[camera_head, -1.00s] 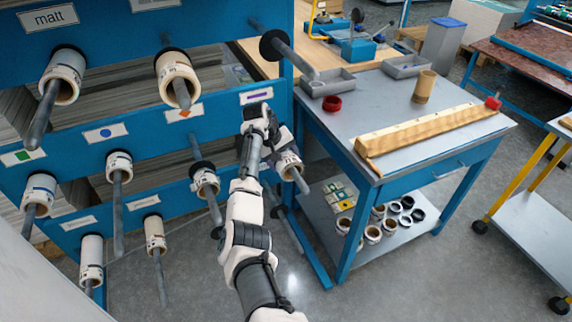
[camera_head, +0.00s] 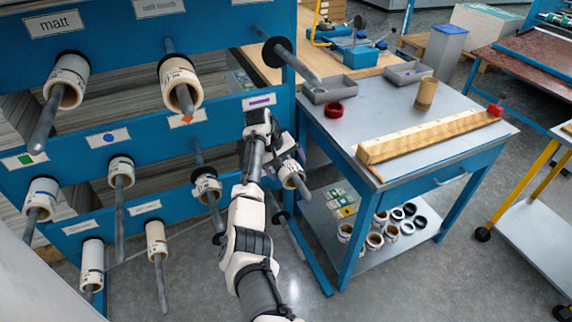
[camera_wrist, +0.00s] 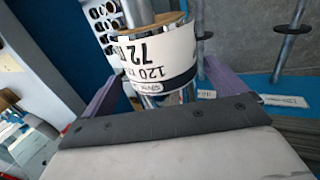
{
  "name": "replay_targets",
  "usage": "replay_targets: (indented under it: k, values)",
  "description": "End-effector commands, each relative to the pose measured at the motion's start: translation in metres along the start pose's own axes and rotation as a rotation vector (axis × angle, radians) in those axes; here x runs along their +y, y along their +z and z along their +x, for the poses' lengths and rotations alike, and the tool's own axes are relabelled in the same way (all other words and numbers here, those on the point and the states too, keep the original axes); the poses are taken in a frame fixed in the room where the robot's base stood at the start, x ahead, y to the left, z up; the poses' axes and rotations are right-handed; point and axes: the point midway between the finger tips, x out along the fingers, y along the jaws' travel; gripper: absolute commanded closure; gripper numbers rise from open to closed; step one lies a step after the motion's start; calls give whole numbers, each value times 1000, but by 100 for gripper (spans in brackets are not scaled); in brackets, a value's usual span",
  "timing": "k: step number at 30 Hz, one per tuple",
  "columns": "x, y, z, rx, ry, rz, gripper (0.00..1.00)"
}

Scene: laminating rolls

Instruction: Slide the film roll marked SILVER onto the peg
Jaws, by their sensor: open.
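A grey peg (camera_wrist: 138,12) runs into the roll's far end. My gripper (camera_wrist: 163,76) is open, with one purple finger on each side of the roll; I cannot tell whether they touch it. In the head view a roll (camera_head: 290,174) sits on a peg directly below my gripper (camera_head: 281,148), at the right end of the blue rack.
The blue rack (camera_head: 225,128) holds several other rolls on jutting pegs. A bare peg (camera_head: 300,62) with a black disc sticks out at upper right, above a purple-striped label (camera_head: 259,101). The grey table (camera_head: 395,112) stands close on the right, with core rings on its lower shelf.

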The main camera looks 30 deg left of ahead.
Motion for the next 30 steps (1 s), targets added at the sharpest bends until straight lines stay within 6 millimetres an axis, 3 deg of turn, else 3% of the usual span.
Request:
replay_targets:
  k: [5, 18, 24, 30]
  values:
    - [0, -1, -22, 5, 2, 0, 4]
    - [0, -1, -116, 5, 2, 2, 4]
    - [0, 0, -135, 3, 1, 1, 4]
    - [0, 0, -138, 2, 1, 1, 4]
